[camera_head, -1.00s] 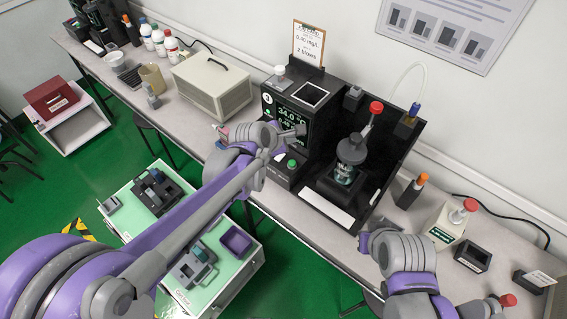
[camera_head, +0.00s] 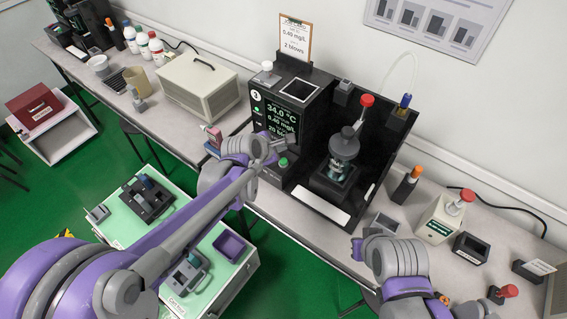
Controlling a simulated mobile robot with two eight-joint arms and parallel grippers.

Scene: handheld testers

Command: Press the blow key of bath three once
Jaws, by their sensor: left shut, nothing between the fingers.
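A black bath unit stands on the bench with a lit display (camera_head: 272,117) reading 34.0 °C and 0.40 mg/L. A green key (camera_head: 283,162) sits on a low black box (camera_head: 275,176) at the unit's front. My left gripper (camera_head: 284,142) is shut and empty, in front of the display's lower right, just above the green key in the picture. I cannot tell whether it touches anything. My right gripper (camera_head: 357,247) is at the bench's front edge, right of the unit; its fingers do not show clearly.
A clipboard (camera_head: 295,38) saying 0.40 mg/L and 2 blows stands behind the unit. A red-topped grey device (camera_head: 344,145) stands in the black bay to the right. A beige case (camera_head: 200,90) is left. A mint-topped cart (camera_head: 120,215) stands below my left arm.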

